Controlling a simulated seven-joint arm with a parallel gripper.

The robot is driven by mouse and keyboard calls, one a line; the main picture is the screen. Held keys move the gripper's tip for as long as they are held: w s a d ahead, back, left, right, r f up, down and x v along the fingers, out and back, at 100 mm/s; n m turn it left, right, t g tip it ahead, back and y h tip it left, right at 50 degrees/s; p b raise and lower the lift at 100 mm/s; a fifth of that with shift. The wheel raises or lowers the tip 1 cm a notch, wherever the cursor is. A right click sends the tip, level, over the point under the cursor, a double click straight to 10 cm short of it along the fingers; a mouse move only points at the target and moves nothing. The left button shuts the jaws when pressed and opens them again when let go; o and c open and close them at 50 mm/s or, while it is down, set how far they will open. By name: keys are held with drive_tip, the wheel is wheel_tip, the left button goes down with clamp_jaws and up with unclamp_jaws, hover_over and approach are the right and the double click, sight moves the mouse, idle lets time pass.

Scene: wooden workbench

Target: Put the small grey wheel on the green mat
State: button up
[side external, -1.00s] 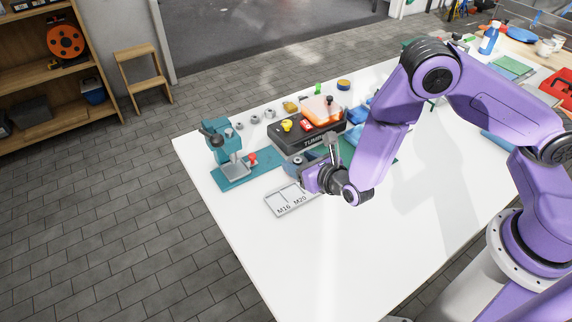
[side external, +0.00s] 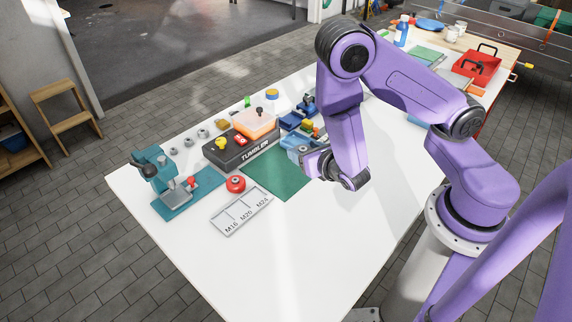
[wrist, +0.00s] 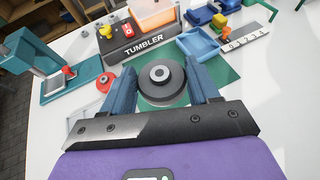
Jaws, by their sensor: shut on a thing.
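The small grey wheel (wrist: 161,74), a dark ring with a paler hub, sits between my gripper's (wrist: 160,88) two blue fingers in the wrist view. My gripper is shut on it. The green mat (wrist: 222,69) shows behind and around the wheel; I cannot tell whether the wheel touches it. In the side view the green mat (side external: 280,182) lies flat on the white bench, with my gripper (side external: 312,165) by its right edge.
The black tumbler (side external: 240,148) stands behind the mat. A red round part (side external: 236,184) and a labelled grey tray (side external: 241,211) lie to its left, with a teal press (side external: 160,178) beyond. A blue tray (wrist: 199,43) is close behind. The front bench is clear.

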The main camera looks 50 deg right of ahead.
drive_tip(key=shift+s+d+r, duration=0.1)
drive_tip(key=shift+d, duration=0.55)
drive_tip(key=shift+w+d+m+h, duration=0.2)
drive_tip(key=shift+w+m+h, duration=0.1)
drive_tip(key=shift+h, duration=0.1)
drive_tip(key=w+f, duration=0.4)
drive_tip(key=w, duration=0.4)
hover_over(273, 169)
drive_tip(key=f, duration=0.5)
drive_tip(key=shift+s+d, duration=0.15)
drive_tip(key=shift+s, duration=0.1)
drive_tip(key=shift+w+f, duration=0.15)
drive_tip(key=shift+f, duration=0.85)
drive_tip(key=shift+w+f, duration=0.15)
drive_tip(key=shift+f, duration=0.8)
drive_tip(key=shift+f, duration=0.1)
drive_tip(key=o, duration=1.1)
